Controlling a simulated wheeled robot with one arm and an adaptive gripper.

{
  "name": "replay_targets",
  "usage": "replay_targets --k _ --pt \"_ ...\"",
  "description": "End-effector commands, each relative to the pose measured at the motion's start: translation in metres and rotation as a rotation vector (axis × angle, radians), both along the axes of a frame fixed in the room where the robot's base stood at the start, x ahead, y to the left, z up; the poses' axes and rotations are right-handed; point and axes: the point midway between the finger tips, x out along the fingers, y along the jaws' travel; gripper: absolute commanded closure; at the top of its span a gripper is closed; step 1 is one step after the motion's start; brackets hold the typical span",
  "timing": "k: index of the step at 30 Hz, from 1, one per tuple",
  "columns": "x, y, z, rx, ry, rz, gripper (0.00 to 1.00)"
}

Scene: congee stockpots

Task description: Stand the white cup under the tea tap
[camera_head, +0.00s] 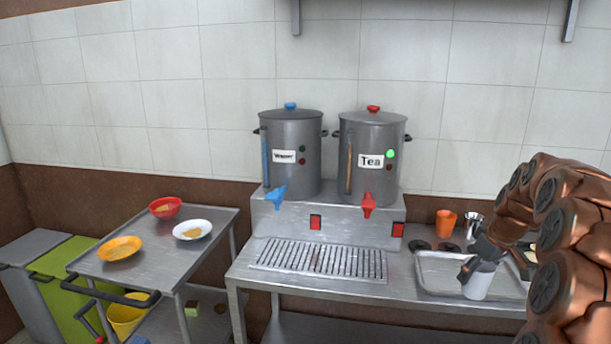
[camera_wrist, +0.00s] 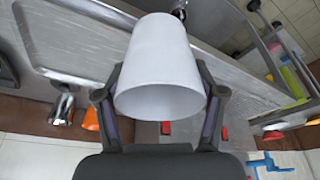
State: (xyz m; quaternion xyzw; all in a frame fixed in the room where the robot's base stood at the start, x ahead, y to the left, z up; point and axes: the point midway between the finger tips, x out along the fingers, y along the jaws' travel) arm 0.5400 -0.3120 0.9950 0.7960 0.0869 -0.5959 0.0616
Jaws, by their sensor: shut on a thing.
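The white cup (camera_head: 479,281) is in my gripper (camera_head: 476,265) at the right of the counter, over the metal tray. In the wrist view the white cup (camera_wrist: 160,65) fills the middle, between the two fingers of my gripper (camera_wrist: 160,95), which are closed on its sides. Whether the cup touches the tray is hard to tell. The tea pot (camera_head: 372,160) is labelled "Tea", with a green light lit. Its red tea tap (camera_head: 368,204) hangs over the slotted drip grate (camera_head: 318,261), left of my gripper. The grate under the tap is empty.
A second pot (camera_head: 291,150) with a blue tap (camera_head: 276,196) stands left of the tea pot. An orange cup (camera_head: 446,223) and a metal cup (camera_head: 473,226) stand behind the tray (camera_head: 432,273). A trolley (camera_head: 150,263) with bowls stands at the left.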

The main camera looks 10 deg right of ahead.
Motion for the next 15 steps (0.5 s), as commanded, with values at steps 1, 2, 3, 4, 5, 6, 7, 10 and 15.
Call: replay_targets --k 1,2,3,4,5,6,7,10,15 --pt "0.005 0.012 -0.003 0.003 0.007 0.000 0.66" --pt "0.008 0.019 -0.006 0.004 0.009 -0.003 0.66" --pt "0.012 0.029 -0.009 0.004 0.010 -0.009 0.66" --pt "0.017 0.036 -0.011 0.003 0.010 -0.014 0.66" --pt "0.021 0.045 -0.014 0.002 0.010 -0.018 0.66" --pt "0.025 0.059 -0.018 0.003 0.014 -0.025 0.66" --pt "0.029 0.070 -0.022 0.003 0.017 -0.030 0.66" --pt "0.040 0.110 -0.035 0.001 0.020 -0.053 0.66" --pt "0.048 0.178 -0.059 -0.003 0.022 -0.098 0.66"
